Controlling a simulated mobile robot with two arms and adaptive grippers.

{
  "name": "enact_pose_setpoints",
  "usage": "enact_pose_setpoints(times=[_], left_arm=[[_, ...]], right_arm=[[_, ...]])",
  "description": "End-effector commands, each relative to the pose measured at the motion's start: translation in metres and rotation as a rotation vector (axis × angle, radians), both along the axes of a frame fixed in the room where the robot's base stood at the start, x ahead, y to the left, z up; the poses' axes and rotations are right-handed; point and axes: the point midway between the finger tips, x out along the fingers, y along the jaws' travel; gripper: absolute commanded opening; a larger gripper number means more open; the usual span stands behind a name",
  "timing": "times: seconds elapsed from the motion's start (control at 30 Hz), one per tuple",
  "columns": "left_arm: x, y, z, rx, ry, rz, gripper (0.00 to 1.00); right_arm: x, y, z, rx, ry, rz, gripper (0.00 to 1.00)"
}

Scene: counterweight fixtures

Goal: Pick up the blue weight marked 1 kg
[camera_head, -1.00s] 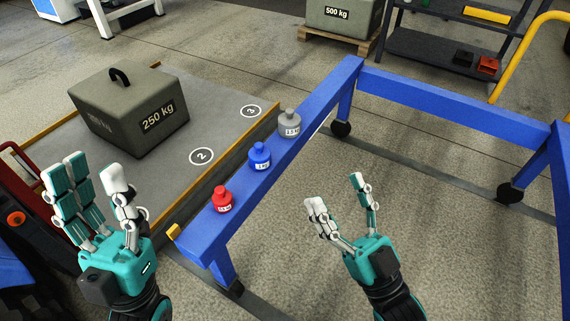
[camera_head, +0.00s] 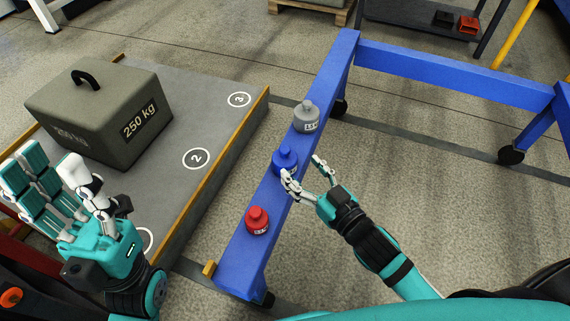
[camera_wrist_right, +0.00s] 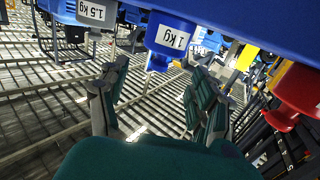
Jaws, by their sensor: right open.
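The blue weight (camera_head: 284,160) stands upright on the blue beam, between a red weight and a grey one. In the right wrist view the blue weight (camera_wrist_right: 170,38) appears upside down with its "1 kg" label facing me. My right gripper (camera_head: 303,172) is open, its fingertips close beside the blue weight on the right side of the beam. In the right wrist view its fingers (camera_wrist_right: 160,78) are apart, with the blue weight beyond the gap; contact cannot be told. One finger partly covers the weight in the head view. My left gripper (camera_head: 60,170) is open and empty at the left.
The red weight (camera_head: 257,221) is nearer on the beam (camera_head: 240,262); the grey weight (camera_head: 306,116), marked 1.5 kg in the wrist view, is farther. A 250 kg block (camera_head: 100,115) rests on a grey platform (camera_head: 215,118) with numbered circles. Floor inside the frame is clear.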

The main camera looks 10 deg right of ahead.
Motion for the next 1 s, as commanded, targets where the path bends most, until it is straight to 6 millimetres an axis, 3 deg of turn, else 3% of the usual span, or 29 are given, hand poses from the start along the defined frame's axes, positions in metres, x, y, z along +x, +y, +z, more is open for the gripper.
enact_pose_setpoints(times=[0.3,0.53,0.83,1.0], left_arm=[[0.001,-0.001,-0.013,0.002,0.0,0.0,0.4],[0.006,-0.001,0.0,0.005,-0.056,0.003,0.4],[0.006,-0.002,0.002,0.006,-0.061,0.004,0.4],[0.006,-0.002,0.002,0.006,-0.061,0.004,0.4]], right_arm=[[0.025,0.011,0.001,-0.001,-0.006,0.001,0.65],[0.051,0.022,0.003,0.0,-0.002,0.0,0.65],[0.055,0.024,0.004,0.001,0.0,0.0,0.65],[0.055,0.024,0.004,0.001,0.0,0.0,0.44]])
